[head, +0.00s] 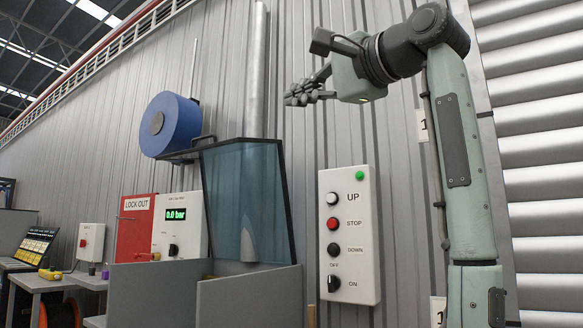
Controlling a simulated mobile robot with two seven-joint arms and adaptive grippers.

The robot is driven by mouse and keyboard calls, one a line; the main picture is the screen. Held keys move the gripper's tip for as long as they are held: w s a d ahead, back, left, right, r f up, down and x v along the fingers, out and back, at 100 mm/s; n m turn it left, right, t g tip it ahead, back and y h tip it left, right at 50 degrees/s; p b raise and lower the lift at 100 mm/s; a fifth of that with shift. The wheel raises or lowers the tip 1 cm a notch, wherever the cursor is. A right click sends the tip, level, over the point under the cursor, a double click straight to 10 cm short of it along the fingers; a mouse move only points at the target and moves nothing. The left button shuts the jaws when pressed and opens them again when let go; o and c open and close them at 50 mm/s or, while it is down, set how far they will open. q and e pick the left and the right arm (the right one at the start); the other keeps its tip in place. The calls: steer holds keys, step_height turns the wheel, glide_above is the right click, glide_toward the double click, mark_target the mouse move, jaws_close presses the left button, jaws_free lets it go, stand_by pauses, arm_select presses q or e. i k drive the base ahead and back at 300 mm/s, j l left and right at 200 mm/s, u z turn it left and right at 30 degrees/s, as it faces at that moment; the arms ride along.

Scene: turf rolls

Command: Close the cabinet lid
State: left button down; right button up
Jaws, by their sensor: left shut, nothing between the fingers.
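A tinted see-through panel with a dark frame (222,190) stands steeply upright at the centre and looks like the lid. Below it is a grey box-like cabinet (250,300), cut off by the bottom edge. Its inside and the hinge cannot be seen. My left gripper (291,97) is shut and empty, in the air above and right of the panel, pointing left. It appears apart from the panel, though its depth is hard to judge. My right gripper is not in view.
A white control box (349,235) with buttons is on the corrugated wall, right of the panel. A blue roll (171,125) hangs upper left of it. A metal pipe (255,70) rises behind. A red lock-out box (135,228) stands left, with a work table (40,281) beyond.

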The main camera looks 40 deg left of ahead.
mark_target(238, 144)
steer(key=i+j, duration=1.35)
